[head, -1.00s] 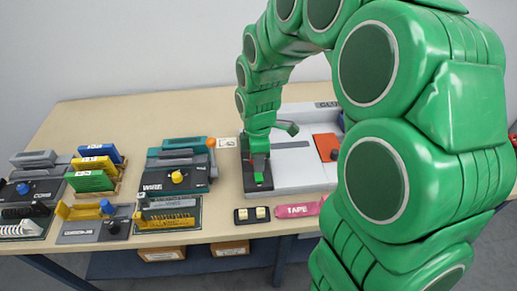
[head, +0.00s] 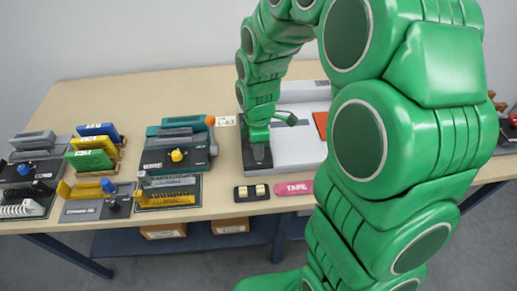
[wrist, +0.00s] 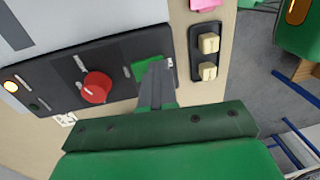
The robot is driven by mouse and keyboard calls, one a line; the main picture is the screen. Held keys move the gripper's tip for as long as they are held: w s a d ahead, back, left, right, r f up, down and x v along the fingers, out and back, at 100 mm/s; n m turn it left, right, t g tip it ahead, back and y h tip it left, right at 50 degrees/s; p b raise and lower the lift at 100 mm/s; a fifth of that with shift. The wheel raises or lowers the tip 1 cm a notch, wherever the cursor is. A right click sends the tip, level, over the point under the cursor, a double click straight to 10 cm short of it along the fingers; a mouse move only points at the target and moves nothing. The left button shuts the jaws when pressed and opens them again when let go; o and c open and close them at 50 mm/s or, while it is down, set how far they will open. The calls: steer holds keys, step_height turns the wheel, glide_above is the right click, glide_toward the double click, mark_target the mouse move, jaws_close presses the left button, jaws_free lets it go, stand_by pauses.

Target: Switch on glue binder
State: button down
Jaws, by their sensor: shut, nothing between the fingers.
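The glue binder (head: 295,150) is a pale grey machine with an orange-red part, partly hidden behind my arm. Its dark control panel (head: 249,162) runs along its left side. In the wrist view the panel (wrist: 118,62) carries a red knob (wrist: 96,87), a green square button (wrist: 146,70) and small lamps at the far left. One lamp (wrist: 10,86) glows pale yellow. My gripper (wrist: 156,66) is shut and empty, its tips over the green button and partly hiding it. I cannot tell whether they touch it. My gripper (head: 259,154) also shows above the panel in the head view.
A small black plate with two cream rockers (head: 251,192) lies in front of the binder, beside a pink TAPE block (head: 294,188). Several other binding machines, including a teal one (head: 180,145), stand to the left. Bare table (head: 130,93) lies behind them.

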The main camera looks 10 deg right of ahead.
steer(key=shift+w+r, duration=0.1)
steer(key=shift+w, duration=0.6)
step_height(320, 180, up, 14)
steer(key=w, duration=0.1)
steer(key=shift+w, duration=0.4)
stand_by(0.4)
steer(key=shift+s, duration=0.1)
steer(key=shift+s, duration=0.7)
